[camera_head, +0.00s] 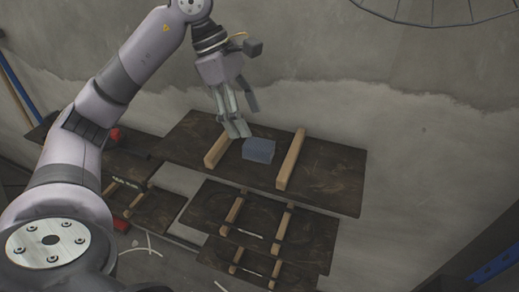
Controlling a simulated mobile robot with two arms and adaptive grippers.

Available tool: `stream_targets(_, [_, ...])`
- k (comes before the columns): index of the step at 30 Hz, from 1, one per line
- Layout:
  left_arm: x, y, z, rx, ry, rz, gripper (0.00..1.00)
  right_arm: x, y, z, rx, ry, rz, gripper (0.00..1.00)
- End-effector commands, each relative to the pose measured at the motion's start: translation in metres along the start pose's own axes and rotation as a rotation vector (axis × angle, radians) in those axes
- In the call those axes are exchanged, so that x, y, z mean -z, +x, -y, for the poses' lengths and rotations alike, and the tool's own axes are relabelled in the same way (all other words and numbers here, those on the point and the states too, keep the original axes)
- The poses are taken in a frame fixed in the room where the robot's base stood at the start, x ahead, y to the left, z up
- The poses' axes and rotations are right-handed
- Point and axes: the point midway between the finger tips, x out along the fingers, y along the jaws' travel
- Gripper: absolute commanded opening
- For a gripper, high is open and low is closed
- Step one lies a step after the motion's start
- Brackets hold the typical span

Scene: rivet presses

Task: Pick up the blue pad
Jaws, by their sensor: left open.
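The blue pad (258,150) is a small blue-grey block. It lies on the dark wooden top board (335,178), between two light wooden strips. My left gripper (243,122) hangs above the board, just up and left of the pad, with its fingers pointing down. It is open, with one finger apart to the right, and nothing shows between its fingers. From this angle I cannot tell how high the fingertips are above the board. My right gripper is not in view.
The left wooden strip (217,148) and right wooden strip (291,160) flank the pad. Lower dark boards (262,215) with similar strips sit below. A red round thing (115,134) is at the left, behind my arm. A grey wall stands behind; the board's right end is bare.

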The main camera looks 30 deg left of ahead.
Motion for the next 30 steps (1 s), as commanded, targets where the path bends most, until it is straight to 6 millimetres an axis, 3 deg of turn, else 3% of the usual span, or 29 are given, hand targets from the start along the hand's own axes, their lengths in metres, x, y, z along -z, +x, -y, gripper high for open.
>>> stream_targets(3, [0.0, 0.015, 0.0, 0.002, -0.001, -0.001, 0.65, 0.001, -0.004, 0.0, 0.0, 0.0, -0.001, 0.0])
stream_targets(11, [0.002, 0.033, -0.001, 0.003, 0.0, -0.001, 0.65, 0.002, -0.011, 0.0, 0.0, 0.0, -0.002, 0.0])
stream_targets(19, [0.006, 0.068, -0.004, 0.002, 0.001, -0.001, 0.65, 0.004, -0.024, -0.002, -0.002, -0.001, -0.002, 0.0])
stream_targets(30, [0.006, 0.076, -0.004, -0.002, 0.002, 0.001, 0.62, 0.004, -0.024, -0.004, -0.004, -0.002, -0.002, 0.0])
